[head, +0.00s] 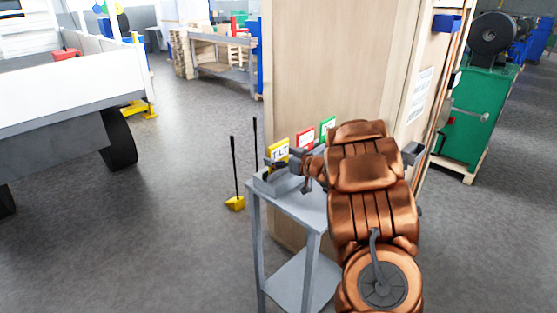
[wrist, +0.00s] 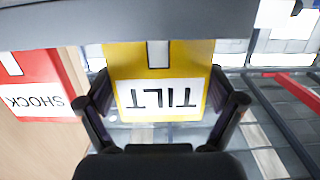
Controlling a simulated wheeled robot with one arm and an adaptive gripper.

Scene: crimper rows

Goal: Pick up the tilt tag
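The tilt tag (head: 279,151) is yellow with a white label reading TILT. In the head view it stands upright at the near left end of a row of tags above a grey stand (head: 290,208). In the wrist view the tilt tag (wrist: 160,97) appears upside down and fills the middle. My gripper (wrist: 160,85) has its two dark fingers spread, one beside each side edge of the tag. Whether the pads touch the edges is hard to tell. In the head view my gripper (head: 308,168) is partly hidden by my copper-coloured arm.
A red shock tag (head: 305,139) stands behind the tilt tag and shows left of it in the wrist view (wrist: 38,90). A green tag (head: 327,128) is farther along. A wooden panel (head: 325,65) rises behind the row. Open floor (head: 165,240) lies to the left.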

